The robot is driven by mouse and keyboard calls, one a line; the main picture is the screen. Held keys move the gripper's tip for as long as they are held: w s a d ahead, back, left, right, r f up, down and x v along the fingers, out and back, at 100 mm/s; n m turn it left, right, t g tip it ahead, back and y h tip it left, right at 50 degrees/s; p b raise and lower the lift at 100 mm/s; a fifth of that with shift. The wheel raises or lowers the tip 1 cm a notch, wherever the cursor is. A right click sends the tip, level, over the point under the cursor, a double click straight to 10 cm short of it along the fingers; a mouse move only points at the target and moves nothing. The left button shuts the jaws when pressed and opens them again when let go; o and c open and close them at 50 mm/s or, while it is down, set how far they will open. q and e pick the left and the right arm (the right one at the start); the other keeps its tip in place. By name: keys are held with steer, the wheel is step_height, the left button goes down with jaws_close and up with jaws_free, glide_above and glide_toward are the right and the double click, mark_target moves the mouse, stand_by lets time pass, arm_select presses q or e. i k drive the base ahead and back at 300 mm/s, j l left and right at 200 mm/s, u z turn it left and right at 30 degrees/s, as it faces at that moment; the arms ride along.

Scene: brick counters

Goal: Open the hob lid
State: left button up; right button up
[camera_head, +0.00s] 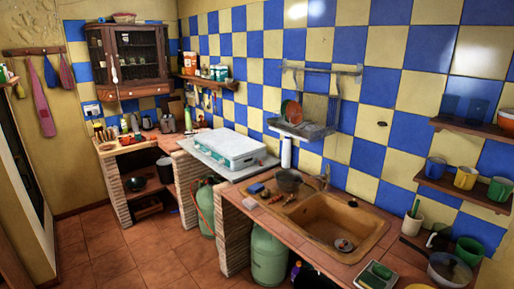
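The hob (206,158) is a pale, low unit on the counter in the middle of the view, against the tiled wall. Its lid (228,145) is a flat, pale blue-white panel that appears to lie closed on top. The burners are hidden. Neither of my grippers is in view, and nothing touches the lid.
A brown sink (325,222) is set in the counter to the right of the hob, with a dark pan (289,180) at its edge. A dish rack (301,129) hangs on the wall. Green gas bottles (269,256) stand below. Tiled floor (125,255) lies open at left.

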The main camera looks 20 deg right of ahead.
mark_target(232, 145)
steer(key=i+z, duration=0.45)
steer(key=i+j+z, duration=0.25)
steer(key=i+z, duration=0.25)
steer(key=i+j+z, duration=0.3)
steer(key=z, duration=0.15)
